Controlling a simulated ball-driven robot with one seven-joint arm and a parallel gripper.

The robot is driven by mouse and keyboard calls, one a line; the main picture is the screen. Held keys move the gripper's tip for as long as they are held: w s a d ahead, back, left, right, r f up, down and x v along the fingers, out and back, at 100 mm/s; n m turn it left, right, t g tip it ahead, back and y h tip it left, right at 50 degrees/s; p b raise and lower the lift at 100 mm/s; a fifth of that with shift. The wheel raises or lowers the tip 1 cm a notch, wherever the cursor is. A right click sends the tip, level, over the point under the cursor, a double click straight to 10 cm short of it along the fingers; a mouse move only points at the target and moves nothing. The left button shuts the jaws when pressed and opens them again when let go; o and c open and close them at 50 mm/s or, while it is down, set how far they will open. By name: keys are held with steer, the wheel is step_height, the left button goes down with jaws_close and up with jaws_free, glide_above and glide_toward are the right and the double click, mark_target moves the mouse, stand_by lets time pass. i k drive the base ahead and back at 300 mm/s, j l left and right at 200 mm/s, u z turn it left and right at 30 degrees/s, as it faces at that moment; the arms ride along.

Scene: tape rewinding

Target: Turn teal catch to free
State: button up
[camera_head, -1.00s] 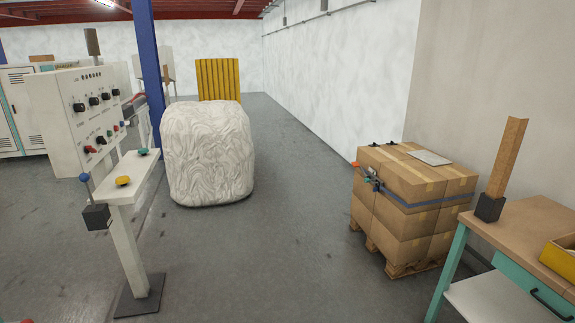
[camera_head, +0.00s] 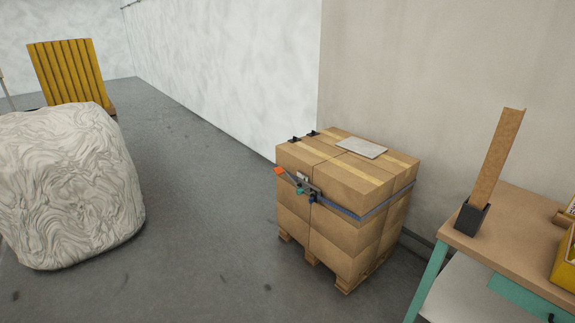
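A small teal catch (camera_head: 299,190) sits on the strap tensioner (camera_head: 308,190) at the front left face of a stack of cardboard boxes (camera_head: 340,240). The tensioner has a lever with an orange end (camera_head: 279,171) that points up and left. A blue-grey strap (camera_head: 372,211) runs from it around the boxes. The catch is small in the view, and I cannot tell which way it is turned. My gripper does not show.
The boxes stand on a wooden pallet (camera_head: 345,288) near the wall. A workbench (camera_head: 515,238) with an upright cardboard piece (camera_head: 494,158) stands at the right. A large white bale (camera_head: 68,185) stands at the left. The grey floor (camera_head: 205,225) between bale and boxes is clear.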

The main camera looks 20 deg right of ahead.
mark_target(300, 192)
steer(key=i+j+z, duration=0.35)
steer(key=j, duration=0.25)
steer(key=i+j+z, duration=0.15)
steer(key=i+j, duration=0.15)
steer(key=i+j+z, duration=0.2)
steer(key=j, duration=0.25)
steer(key=i+j+z, duration=0.15)
steer(key=j, duration=0.25)
steer(key=i+j+u, duration=0.2)
steer(key=i+u, duration=0.15)
steer(key=i, duration=0.5)
steer(key=i+u, duration=0.4)
steer(key=i, duration=0.45)
